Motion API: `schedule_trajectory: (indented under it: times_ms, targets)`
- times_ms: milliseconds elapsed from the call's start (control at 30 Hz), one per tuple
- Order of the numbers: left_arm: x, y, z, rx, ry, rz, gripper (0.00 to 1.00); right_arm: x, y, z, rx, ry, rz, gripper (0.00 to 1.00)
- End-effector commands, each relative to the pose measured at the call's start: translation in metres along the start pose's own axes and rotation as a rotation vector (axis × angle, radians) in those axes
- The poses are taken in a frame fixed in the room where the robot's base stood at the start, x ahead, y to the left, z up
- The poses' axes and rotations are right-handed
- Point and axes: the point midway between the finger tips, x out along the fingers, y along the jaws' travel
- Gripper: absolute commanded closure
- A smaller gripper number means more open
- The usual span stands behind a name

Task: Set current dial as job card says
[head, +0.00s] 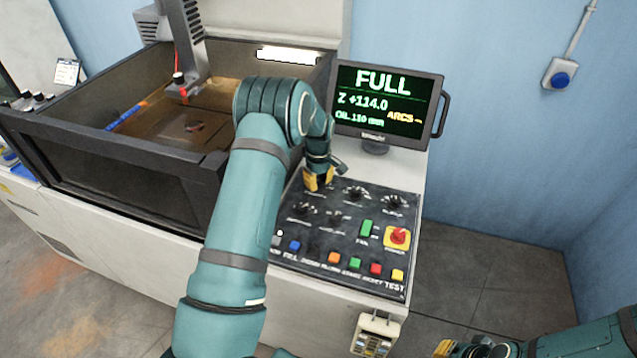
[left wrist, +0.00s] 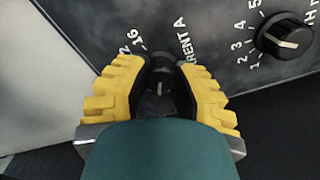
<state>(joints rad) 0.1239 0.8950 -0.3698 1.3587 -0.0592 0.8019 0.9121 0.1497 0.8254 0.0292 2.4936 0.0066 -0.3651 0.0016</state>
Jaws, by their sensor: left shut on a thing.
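The current dial (left wrist: 161,88) is a black knob in the left wrist view, with part of a label ending "RENT A" and the numbers 2 and 16 beside it. My left gripper (left wrist: 162,72) is shut on it, with yellow fingers on both sides. In the head view my left gripper (head: 318,181) is at the upper left of the black control panel (head: 290,240) and hides the dial. The dial's pointer setting cannot be read. A small white card (head: 67,71) at the far left has print too small to read. My right gripper (head: 470,348) is partly in view at the bottom.
Other black knobs (head: 356,193) are close to the left gripper; one (left wrist: 284,36) shows in the wrist view. Coloured buttons (head: 355,263) and a red emergency knob (head: 398,236) are lower on the panel. A monitor (head: 388,104) reading FULL stands behind. The tank (head: 130,160) is at left.

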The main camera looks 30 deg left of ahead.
Motion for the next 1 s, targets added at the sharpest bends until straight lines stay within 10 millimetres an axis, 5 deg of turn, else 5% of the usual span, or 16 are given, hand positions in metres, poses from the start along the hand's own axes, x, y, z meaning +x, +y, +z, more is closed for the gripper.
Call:
schedule_trajectory:
  times_ms: [1000]
  targets:
    - [0.001, 0.000, 0.000, 0.957, 0.000, 0.001, 1.00, 0.038, 0.013, 0.005, 0.000, 0.000, 0.008, 1.00]
